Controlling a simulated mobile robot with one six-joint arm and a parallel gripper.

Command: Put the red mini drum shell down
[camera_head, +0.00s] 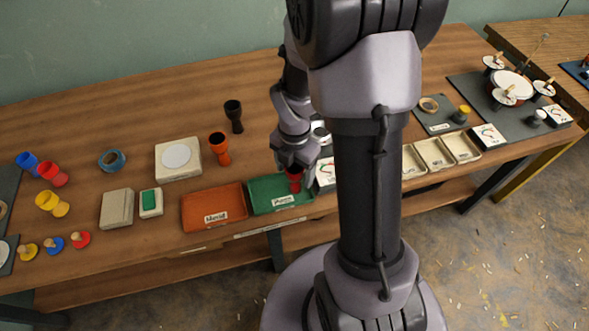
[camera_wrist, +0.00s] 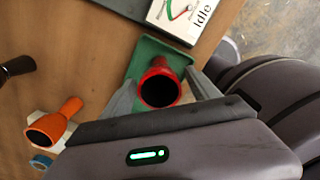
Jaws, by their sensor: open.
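The red mini drum shell (camera_head: 295,184) is at the right end of the green tray (camera_head: 268,206), below my gripper (camera_head: 294,169). In the wrist view the red shell (camera_wrist: 161,68) shows its dark open mouth towards the camera, with the green tray (camera_wrist: 146,52) behind it. My gripper (camera_wrist: 163,92) is open, with one finger on each side of the shell. I cannot tell whether either finger touches it. The shell looks upright, but its foot is partly hidden.
An orange tray (camera_head: 213,220) adjoins the green one on the left. An orange goblet shell (camera_head: 219,149) and a black one (camera_head: 233,115) stand behind the trays. An "Idle" card (camera_wrist: 190,12) lies beside the green tray. Pale bins (camera_head: 434,153) are farther right.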

